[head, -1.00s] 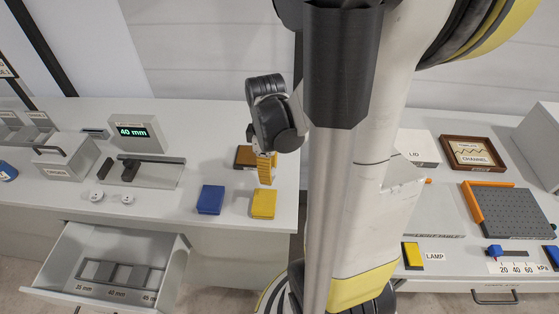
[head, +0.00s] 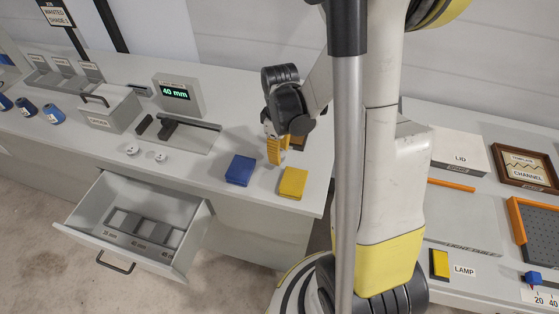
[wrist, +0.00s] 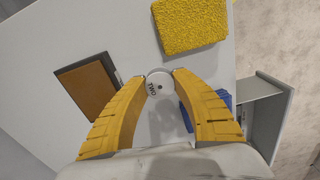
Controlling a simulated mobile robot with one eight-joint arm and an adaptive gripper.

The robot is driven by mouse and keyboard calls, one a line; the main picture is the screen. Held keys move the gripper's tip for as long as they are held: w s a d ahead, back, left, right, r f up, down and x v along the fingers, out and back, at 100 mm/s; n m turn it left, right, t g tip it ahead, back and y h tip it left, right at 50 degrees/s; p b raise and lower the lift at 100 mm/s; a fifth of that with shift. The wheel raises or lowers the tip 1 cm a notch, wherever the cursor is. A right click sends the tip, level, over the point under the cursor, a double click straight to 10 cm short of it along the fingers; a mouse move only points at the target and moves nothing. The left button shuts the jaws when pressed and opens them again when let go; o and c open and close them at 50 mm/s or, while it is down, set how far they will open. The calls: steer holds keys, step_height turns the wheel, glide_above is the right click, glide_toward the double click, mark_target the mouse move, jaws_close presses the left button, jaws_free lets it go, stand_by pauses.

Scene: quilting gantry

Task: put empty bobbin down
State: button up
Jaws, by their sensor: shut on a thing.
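My gripper (head: 274,155) points down over the right end of the left worktop (head: 110,75). In the wrist view its yellow fingers (wrist: 159,76) are shut on a white round bobbin (wrist: 158,86) with dark lettering that is hard to read and a small dark centre hole. No thread shows on the bobbin. The fingers hide it in the head view. Its height above the worktop cannot be told surely.
A brown dark-edged pad (wrist: 88,86), a yellow block (head: 293,183) and a blue block (head: 240,170) surround my gripper. Small white discs (head: 132,150) lie farther left near a gauge reading 40 mm (head: 178,92). A compartmented drawer (head: 195,237) stands open below.

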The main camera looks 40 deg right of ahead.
steer(key=shift+f+b, duration=0.45)
steer(key=shift+f, duration=1.15)
steer(key=shift+f, duration=0.1)
steer(key=o, duration=0.8)
